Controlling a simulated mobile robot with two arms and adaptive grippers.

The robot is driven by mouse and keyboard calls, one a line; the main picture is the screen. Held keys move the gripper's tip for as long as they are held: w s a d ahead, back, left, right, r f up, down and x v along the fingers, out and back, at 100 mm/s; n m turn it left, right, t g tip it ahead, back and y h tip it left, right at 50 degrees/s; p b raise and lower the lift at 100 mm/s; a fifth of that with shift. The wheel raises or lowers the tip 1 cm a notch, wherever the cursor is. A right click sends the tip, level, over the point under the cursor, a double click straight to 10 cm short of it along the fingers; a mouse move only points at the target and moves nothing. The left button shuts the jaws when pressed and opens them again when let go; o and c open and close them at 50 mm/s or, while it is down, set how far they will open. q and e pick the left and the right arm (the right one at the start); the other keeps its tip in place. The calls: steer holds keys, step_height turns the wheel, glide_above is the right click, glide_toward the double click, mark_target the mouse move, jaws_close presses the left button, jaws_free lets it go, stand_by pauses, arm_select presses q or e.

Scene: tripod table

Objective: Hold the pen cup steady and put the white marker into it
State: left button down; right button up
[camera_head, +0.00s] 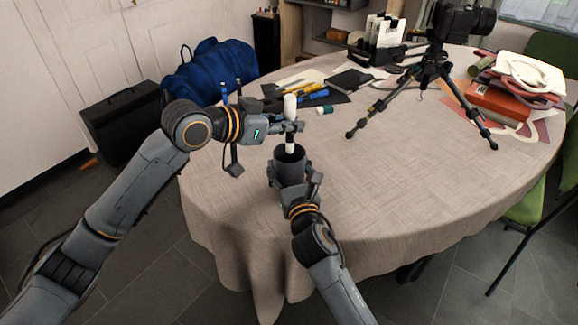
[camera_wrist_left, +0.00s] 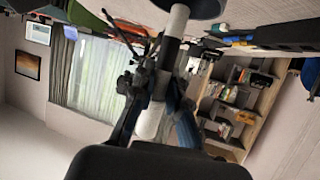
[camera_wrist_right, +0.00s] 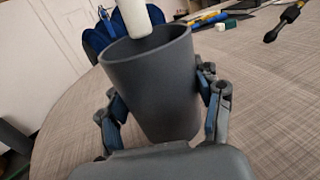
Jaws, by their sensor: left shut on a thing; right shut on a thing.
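The white marker (camera_head: 290,104) stands upright in my left gripper (camera_head: 291,127), which is shut on its middle. The marker also shows in the left wrist view (camera_wrist_left: 151,120), between the fingers. The dark grey pen cup (camera_head: 289,170) is upright, mouth up, with my right gripper (camera_wrist_right: 160,100) shut around its sides. In the right wrist view the cup (camera_wrist_right: 155,80) fills the middle, and the marker's lower end (camera_wrist_right: 135,20) shows at its mouth. Whether that end is just above or slightly inside the rim is unclear.
The round table (camera_head: 390,190) has a beige cloth with free room at right and front. A camera tripod (camera_head: 432,75) stands at the back. Pens and a dark mat (camera_head: 305,97) lie behind the marker; red books (camera_head: 498,100) are at the right.

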arm_select(q)
steer(key=shift+f, duration=1.2)
steer(key=c, duration=1.3)
jaws_free()
steer(key=shift+o, duration=0.2)
steer(key=v, duration=1.2)
steer(key=shift+r, duration=0.1)
